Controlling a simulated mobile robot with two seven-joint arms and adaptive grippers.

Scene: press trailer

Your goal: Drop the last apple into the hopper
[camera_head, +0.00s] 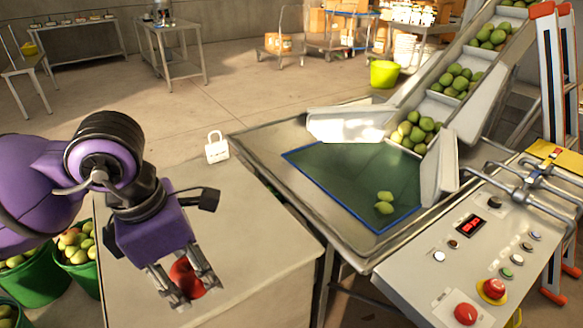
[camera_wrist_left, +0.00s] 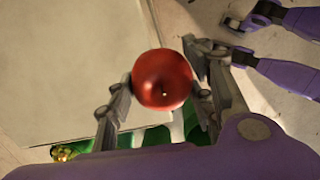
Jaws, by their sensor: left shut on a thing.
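My left gripper (camera_head: 180,285) is shut on a red apple (camera_head: 186,278), over the pale table top (camera_head: 250,225). In the left wrist view the round red apple (camera_wrist_left: 162,80) sits between the two fingers, stem end visible. The hopper (camera_head: 330,180) is a metal tray with a dark green, blue-edged bottom, to the right of and beyond the gripper. The apple is apart from the hopper.
A white padlock-shaped object (camera_head: 216,147) stands at the table's far edge, near the hopper. A control panel (camera_head: 450,262) with buttons stands right of the hopper. The conveyor (camera_head: 470,62) carries green apples upward. Green buckets (camera_head: 85,272) of apples stand at the left.

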